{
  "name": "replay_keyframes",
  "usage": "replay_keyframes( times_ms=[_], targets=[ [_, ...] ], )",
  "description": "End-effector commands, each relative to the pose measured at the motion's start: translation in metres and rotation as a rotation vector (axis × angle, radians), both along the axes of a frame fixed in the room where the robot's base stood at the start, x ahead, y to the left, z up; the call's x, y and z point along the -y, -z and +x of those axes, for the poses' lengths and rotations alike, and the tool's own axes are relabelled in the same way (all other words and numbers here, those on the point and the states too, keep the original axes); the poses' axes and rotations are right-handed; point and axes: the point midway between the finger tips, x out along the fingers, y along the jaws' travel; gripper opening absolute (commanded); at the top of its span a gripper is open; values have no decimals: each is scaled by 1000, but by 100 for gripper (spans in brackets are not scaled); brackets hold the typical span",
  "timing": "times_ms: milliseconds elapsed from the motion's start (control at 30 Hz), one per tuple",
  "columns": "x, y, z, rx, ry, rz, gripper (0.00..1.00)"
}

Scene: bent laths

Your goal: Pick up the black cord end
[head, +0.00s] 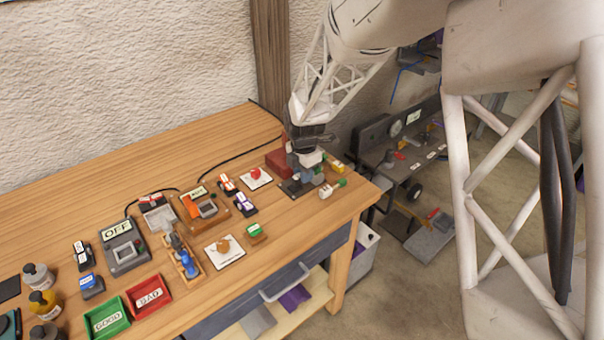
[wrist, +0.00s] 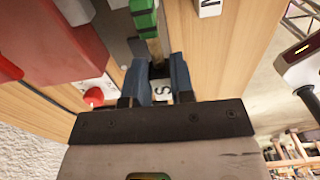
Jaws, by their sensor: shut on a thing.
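My gripper (wrist: 157,62) has its two blue fingers shut on a small dark piece, which I take to be the black cord end (wrist: 159,72); the fingers hide most of it. A white label with a letter S shows just behind it, between the fingers. In the head view my gripper (head: 311,178) is low over the right end of the wooden bench, beside a dark red block (head: 279,161). The cord end cannot be made out there.
A green and black piece (wrist: 143,20) lies just beyond my fingertips. White and green pieces (head: 332,188) stand near the bench's right edge. A red-knobbed white plate (head: 256,178) and an orange box (head: 201,207) are to the left. The bench's back left is clear.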

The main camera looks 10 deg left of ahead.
Motion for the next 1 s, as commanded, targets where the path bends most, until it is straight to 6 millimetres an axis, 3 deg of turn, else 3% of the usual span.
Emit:
replay_keyframes(
  times_ms=[600, 1000],
  targets=[
    [33, -9, -90, 1, 0, 1, 0],
    [47, -13, -126, 1, 0, 1, 0]
  ],
)
